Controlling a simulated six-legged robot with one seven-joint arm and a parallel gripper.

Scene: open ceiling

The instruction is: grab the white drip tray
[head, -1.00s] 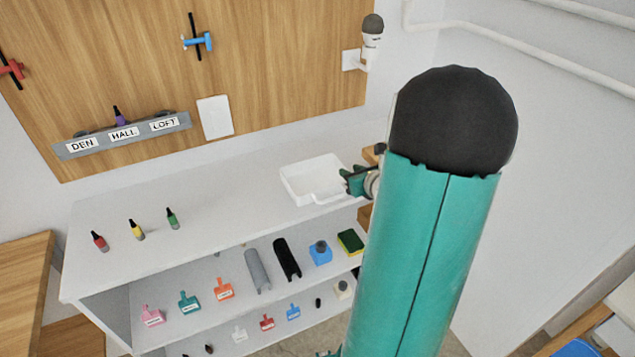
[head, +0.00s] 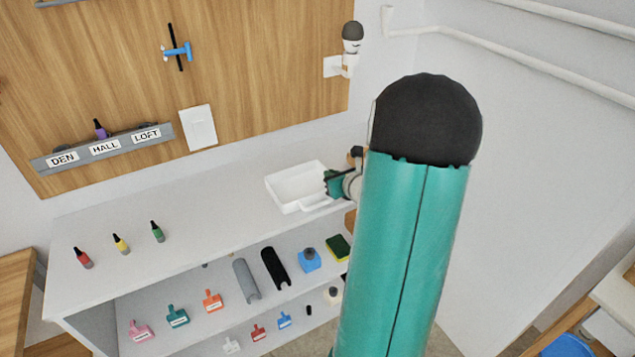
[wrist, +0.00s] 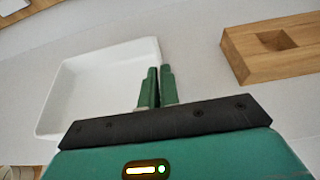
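The white drip tray (head: 283,192) sits on the white counter near its right end, with its open side up. It also fills the left part of the wrist view (wrist: 95,85). My gripper (head: 330,184) is at the tray's right side. In the wrist view my gripper's green fingers (wrist: 160,72) stand close together with only a narrow gap, in line with the tray's right wall. That wall seems to run between them; the exact contact is hidden by the fingers. The tray rests flat on the counter.
A wooden block with a square hollow (wrist: 275,45) is right of the tray. Lower shelves hold several items. A wooden panel (head: 260,70) rises behind.

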